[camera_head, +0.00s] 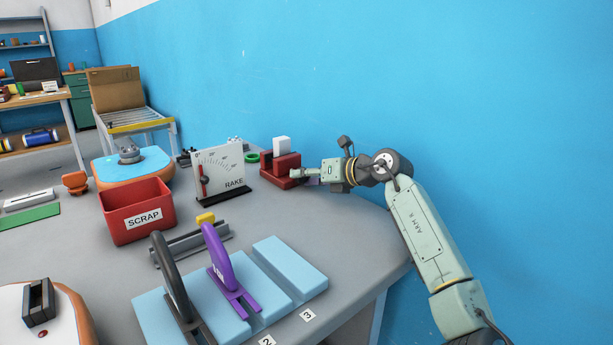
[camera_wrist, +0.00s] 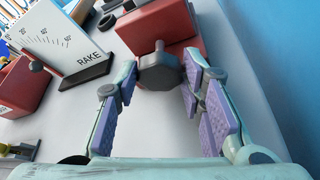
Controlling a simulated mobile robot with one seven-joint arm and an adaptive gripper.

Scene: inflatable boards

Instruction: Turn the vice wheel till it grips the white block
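The red vice (camera_head: 279,164) stands at the back right of the table, and its red body (camera_wrist: 185,22) fills the top of the wrist view. The white block (camera_head: 281,145) stands upright at the vice's top; I cannot make it out surely in the wrist view. The dark grey, faceted vice wheel (camera_wrist: 158,72) faces my gripper, with a short bar above it. My gripper (camera_wrist: 160,78) is open, its purple-padded fingers on either side of the wheel, close to it. A narrow gap shows on the left; contact on the right is unclear. In the head view my gripper (camera_head: 310,174) hides the wheel.
The RAKE gauge (camera_head: 221,170) stands left of the vice. A red SCRAP bin (camera_head: 137,212) is farther left. Light blue blocks (camera_head: 290,265) with grey and purple handles lie in front. The blue wall is close behind and right of my arm.

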